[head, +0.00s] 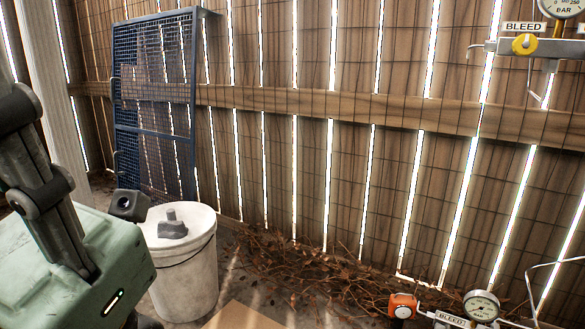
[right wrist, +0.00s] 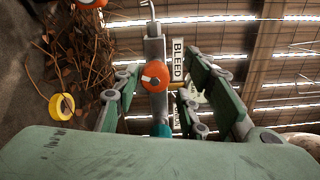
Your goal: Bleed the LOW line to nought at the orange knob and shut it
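The orange knob (head: 402,305) sits at the left end of the lower line, at the bottom right of the head view. A BLEED plate (head: 451,319) and a round BAR gauge (head: 482,306) stand to its right; its needle is too small to read. In the right wrist view the orange knob (right wrist: 155,76) has a pale pointer mark and shows between the fingers of my right gripper (right wrist: 163,82). Those fingers are apart, one on each side; I cannot tell whether they touch it.
A second line at upper right has a yellow knob (head: 525,44), BLEED plate (head: 524,27) and gauge (head: 560,6). A white bucket (head: 182,272) stands at left by a blue mesh panel (head: 155,100). Dry twigs (head: 315,272) line the fence. A yellow ring (right wrist: 62,106) shows in the wrist view.

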